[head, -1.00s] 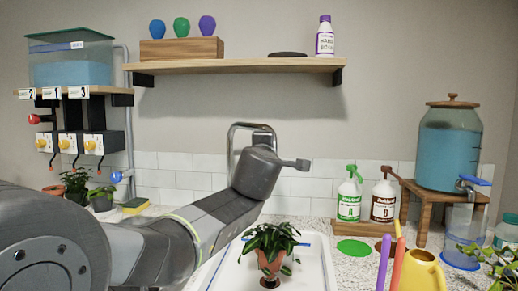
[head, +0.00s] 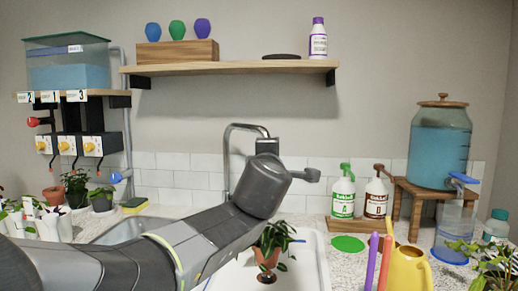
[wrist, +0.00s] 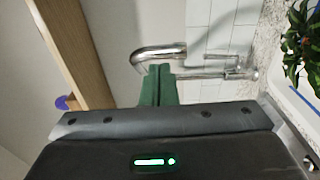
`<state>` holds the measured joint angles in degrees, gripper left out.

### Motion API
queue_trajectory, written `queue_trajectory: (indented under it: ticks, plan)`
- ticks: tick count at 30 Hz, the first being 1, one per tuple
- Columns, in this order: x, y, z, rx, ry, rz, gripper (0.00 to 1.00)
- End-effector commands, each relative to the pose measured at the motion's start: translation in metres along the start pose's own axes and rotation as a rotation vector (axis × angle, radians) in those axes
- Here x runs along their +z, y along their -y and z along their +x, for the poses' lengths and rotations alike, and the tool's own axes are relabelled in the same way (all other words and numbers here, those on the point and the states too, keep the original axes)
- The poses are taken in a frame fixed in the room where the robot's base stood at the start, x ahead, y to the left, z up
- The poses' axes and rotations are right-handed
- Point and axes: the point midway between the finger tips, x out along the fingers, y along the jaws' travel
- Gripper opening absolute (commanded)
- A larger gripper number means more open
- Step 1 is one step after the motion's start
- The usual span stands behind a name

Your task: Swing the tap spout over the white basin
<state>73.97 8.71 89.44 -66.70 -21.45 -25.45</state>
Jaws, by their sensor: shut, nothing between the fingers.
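The chrome tap (head: 229,150) stands against the tiles behind my arm in the head view, its arched spout reaching right at the top; its lower part is hidden. In the wrist view the curved chrome spout (wrist: 160,52) lies just beyond my gripper (wrist: 160,68). The green fingers are shut together, empty, and overlap the spout in that picture; I cannot tell if they touch it. My arm hides the fingers in the head view. The white basin (head: 318,262) is at the lower centre, partly behind my arm, and its edge shows at right in the wrist view.
A potted plant (head: 267,257) is at the white basin. A steel sink (head: 138,226) lies to its left. Bottles (head: 343,193) and a yellow watering can (head: 408,270) stand to the right. A wooden shelf (head: 235,67) hangs above the tap.

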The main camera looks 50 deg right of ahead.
Motion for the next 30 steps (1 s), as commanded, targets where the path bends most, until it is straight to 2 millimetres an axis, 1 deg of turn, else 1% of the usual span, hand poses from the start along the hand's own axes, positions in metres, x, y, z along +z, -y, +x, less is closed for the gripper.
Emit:
queue_trajectory:
  ticks: [1,6,19,25,30]
  plan:
    - [0.006,-0.002,-0.005,0.0,0.003,0.0,0.0]
    - [0.016,-0.001,-0.013,0.0,0.0,0.001,0.0]
    - [0.018,0.0,-0.015,0.001,-0.002,0.0,0.0]
    - [0.009,0.002,-0.008,0.001,-0.005,0.0,0.0]
    - [-0.01,0.004,0.007,0.001,-0.007,-0.001,0.0]
